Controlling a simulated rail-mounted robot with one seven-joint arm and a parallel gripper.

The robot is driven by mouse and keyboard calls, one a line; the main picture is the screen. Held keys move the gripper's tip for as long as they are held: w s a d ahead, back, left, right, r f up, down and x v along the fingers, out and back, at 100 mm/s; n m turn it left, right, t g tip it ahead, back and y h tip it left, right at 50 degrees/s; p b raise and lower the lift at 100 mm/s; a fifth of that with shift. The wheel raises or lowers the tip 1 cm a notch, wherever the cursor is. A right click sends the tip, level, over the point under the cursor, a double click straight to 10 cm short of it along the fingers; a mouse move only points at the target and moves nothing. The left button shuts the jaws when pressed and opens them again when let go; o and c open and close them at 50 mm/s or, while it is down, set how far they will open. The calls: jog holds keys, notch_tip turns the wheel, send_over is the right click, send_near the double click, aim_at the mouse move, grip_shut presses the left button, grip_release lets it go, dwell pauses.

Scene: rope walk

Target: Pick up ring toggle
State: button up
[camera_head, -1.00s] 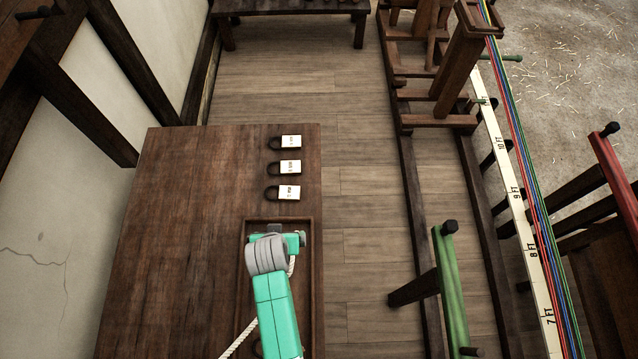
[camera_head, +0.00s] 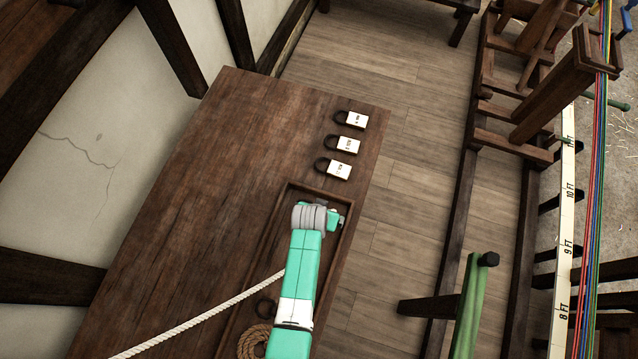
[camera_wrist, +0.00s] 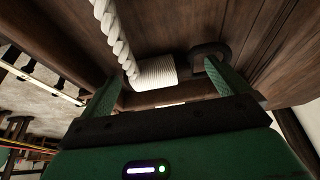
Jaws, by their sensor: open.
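My gripper (camera_wrist: 163,70) is open over the tray (camera_head: 289,197) on the brown bench. In the wrist view, a thick white twisted rope (camera_wrist: 113,35) ends in a white wrapped cylinder (camera_wrist: 155,73) between the green fingers. A dark ring (camera_wrist: 222,49) shows beside it, near the right fingertip; it may be the ring toggle, but I cannot tell. I cannot tell whether a finger touches either one. In the head view my gripper (camera_head: 336,216) is at the tray's far end, and my arm hides what is under it. Another dark ring (camera_head: 266,308) lies farther down the tray.
Three white-labelled pieces with dark loops, such as the nearest one (camera_head: 339,169), lie on the bench (camera_head: 215,160) beyond the tray. A tan rope coil (camera_head: 253,342) is at the near end. The white rope (camera_head: 215,312) runs lower left. A green post (camera_head: 472,300) stands right.

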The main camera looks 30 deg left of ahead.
jog(key=shift+c, duration=0.2)
jog(key=c, duration=1)
jog(key=shift+c, duration=0.2)
jog(key=shift+r, duration=0.1)
jog(key=shift+r, duration=0.55)
notch_tip(320, 180, up, 3)
jog(key=shift+f+p, duration=0.2)
jog(key=shift+p, duration=0.15)
jog(key=s+d, duration=0.1)
jog(key=s, duration=0.4)
jog(key=s+d, duration=0.1)
jog(key=s, duration=0.4)
jog(key=s+d+r, duration=0.1)
jog(key=s, duration=0.4)
jog(key=shift+s+d+r+p, duration=0.1)
jog(key=shift+s+p, duration=0.2)
jog(key=shift+p, duration=0.05)
